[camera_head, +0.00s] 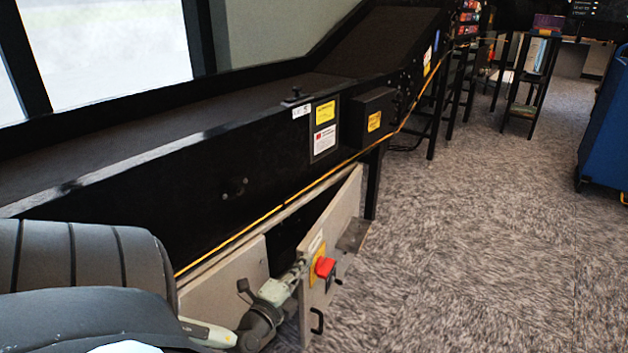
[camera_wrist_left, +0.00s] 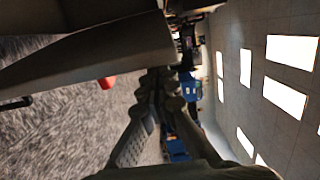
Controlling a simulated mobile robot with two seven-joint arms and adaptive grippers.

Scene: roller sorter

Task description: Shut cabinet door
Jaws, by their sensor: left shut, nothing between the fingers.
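The cabinet door (camera_head: 330,250) is a light grey panel standing ajar under the black conveyor, with a dark gap behind it. Its outer face has a red switch (camera_head: 324,267) on a yellow plate and a black handle (camera_head: 317,321) low near its free edge. My left gripper (camera_head: 299,268) is shut and empty at the door's free-edge side; whether it touches is unclear. In the left wrist view its dark fingers (camera_wrist_left: 160,82) point along the door panel (camera_wrist_left: 95,48), with the red switch (camera_wrist_left: 106,82) beyond. My right gripper is not in view.
The black conveyor (camera_head: 240,170) runs above the cabinet, with a control box (camera_head: 371,118) on its side. A conveyor leg (camera_head: 374,185) stands behind the door. The carpet (camera_head: 480,240) to the right is open. A blue bin (camera_head: 606,130) stands at far right.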

